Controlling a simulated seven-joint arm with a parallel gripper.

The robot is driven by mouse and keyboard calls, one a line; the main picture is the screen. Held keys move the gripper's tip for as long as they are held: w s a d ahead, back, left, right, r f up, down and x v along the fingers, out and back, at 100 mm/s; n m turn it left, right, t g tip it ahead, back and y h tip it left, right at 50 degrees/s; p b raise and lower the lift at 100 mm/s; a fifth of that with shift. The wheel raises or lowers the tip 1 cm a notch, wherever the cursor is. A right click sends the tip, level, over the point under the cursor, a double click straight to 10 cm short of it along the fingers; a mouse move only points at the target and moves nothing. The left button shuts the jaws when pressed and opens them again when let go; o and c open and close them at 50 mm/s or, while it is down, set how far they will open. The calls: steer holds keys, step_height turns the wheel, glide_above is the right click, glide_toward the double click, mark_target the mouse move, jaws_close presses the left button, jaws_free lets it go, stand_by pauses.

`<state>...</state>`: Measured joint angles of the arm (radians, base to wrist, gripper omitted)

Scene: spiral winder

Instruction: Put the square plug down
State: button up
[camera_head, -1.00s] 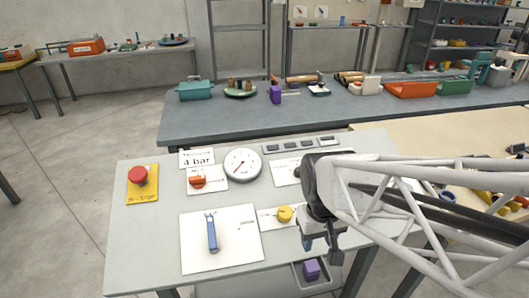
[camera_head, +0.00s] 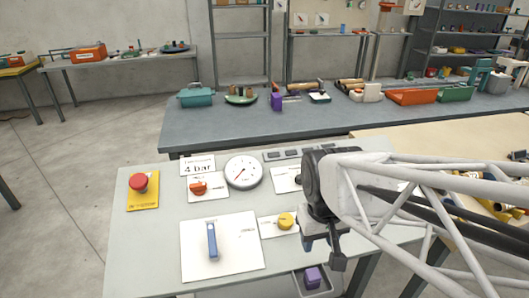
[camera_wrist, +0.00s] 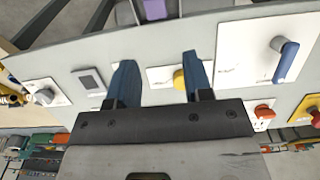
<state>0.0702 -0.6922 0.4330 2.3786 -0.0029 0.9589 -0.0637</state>
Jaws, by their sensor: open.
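The purple square plug (camera_head: 313,277) sits in a small grey tray (camera_head: 297,284) at the front edge of the panel table. In the wrist view the plug (camera_wrist: 155,9) shows at the top edge, partly cut off. My gripper (camera_head: 322,254) is open and empty, above and a little behind the plug, not touching it. In the wrist view its two blue fingers stand apart, with clear space between the fingertips (camera_wrist: 158,62) and the plug beyond them.
The panel (camera_head: 150,240) carries a red stop button (camera_head: 139,182), a gauge (camera_head: 243,172), an orange knob (camera_head: 199,188), a yellow knob (camera_head: 286,220) close to my gripper, and a blue lever (camera_head: 212,241). A grey bench (camera_head: 250,127) with several objects stands behind.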

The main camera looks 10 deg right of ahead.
step_height(320, 180, up, 8)
steer(key=s+a+t, duration=0.1)
steer(key=shift+s+a+f+t, duration=0.15)
steer(key=shift+s+a+t, duration=0.25)
stand_by(1.1)
